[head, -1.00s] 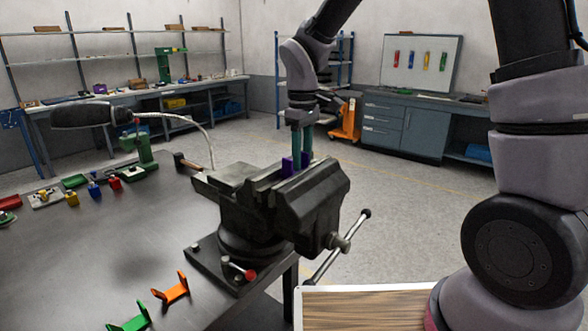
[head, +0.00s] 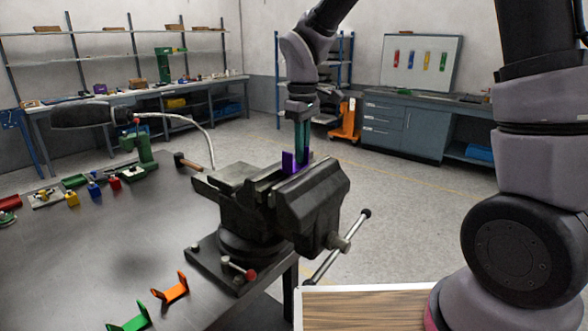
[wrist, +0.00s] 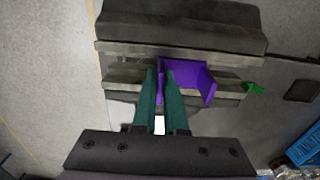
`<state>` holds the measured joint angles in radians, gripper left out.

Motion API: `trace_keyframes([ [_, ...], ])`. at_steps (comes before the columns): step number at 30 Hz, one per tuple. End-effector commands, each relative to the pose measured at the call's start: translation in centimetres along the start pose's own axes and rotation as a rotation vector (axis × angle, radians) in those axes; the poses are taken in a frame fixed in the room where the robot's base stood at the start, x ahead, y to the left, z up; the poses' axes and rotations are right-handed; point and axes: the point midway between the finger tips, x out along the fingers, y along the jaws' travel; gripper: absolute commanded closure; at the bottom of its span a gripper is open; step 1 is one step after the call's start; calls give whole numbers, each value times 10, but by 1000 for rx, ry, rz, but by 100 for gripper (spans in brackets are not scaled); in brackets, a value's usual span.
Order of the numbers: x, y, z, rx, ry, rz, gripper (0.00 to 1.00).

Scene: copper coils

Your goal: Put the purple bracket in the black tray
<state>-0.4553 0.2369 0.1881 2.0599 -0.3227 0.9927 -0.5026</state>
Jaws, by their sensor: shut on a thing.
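The purple bracket (head: 288,162) sits at the jaws of the dark bench vise (head: 312,200). In the wrist view, the U-shaped purple bracket (wrist: 190,74) spans the gap between the vise's metal jaws. My gripper (wrist: 161,76) points down with its teal fingers shut on the bracket's left upright wall. In the head view, my gripper (head: 301,160) hides part of the bracket. I cannot make out a black tray in either view.
An orange bracket (head: 171,289) and a green bracket (head: 130,318) lie on the dark workbench (head: 110,255). A hammer (head: 190,162) lies behind the vise. The vise handle (head: 338,245) sticks out to the right. The bench's middle is clear.

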Motion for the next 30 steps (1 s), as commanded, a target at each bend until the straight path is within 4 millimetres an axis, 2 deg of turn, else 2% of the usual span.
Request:
trace_keyframes([
  [15, -31, 0, 0, -1, 2, 1, 100],
  [30, -36, 0, 0, -1, 1, 1, 100],
])
